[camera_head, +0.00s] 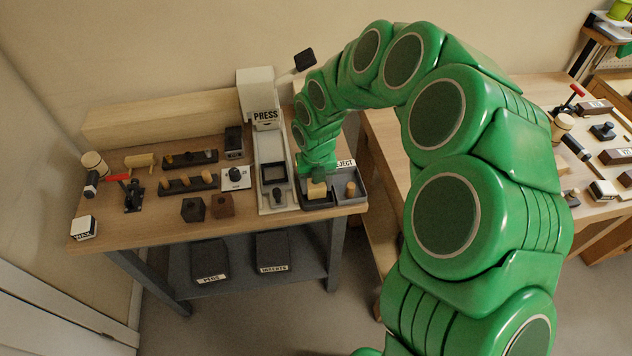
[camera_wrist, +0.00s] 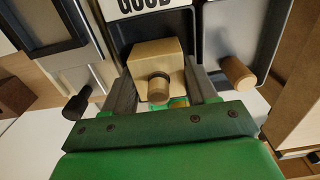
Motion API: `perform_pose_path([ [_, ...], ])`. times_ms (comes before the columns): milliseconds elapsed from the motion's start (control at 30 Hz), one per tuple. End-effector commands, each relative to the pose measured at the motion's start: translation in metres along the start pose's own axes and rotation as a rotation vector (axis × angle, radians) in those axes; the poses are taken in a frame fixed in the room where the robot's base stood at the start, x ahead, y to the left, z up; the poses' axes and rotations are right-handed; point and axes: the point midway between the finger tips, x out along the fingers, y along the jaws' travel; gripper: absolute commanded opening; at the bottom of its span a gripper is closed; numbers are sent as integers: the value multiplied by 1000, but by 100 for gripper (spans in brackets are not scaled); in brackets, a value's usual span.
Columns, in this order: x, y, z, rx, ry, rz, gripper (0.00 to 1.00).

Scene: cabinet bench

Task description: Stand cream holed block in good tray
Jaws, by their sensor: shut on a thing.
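The cream block (camera_wrist: 160,62) is between the two fingers of my gripper (camera_wrist: 162,90), which is shut on it. A short round wooden peg (camera_wrist: 158,88) shows at the block's near face. The good tray (camera_wrist: 178,22), a dark tray with a GOOD label (camera_wrist: 145,5), lies around and behind the block in the wrist view. In the head view the block (camera_head: 316,188) shows below my gripper (camera_head: 318,177), at the left tray compartment. I cannot tell whether it touches the tray floor.
The reject tray (camera_head: 363,193) adjoins on the right and holds a wooden cylinder (camera_head: 350,188). The press (camera_head: 262,110) stands to the left. Dark racks (camera_head: 190,184), two dark cubes (camera_head: 208,207) and a mallet (camera_head: 95,164) lie farther left on the bench.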

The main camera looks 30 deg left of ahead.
Motion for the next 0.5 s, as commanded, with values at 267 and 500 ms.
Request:
perform_pose_path([
  [267, 0, 0, 0, 0, 0, 0, 27],
  [500, 3, 0, 0, 0, 0, 0, 27],
])
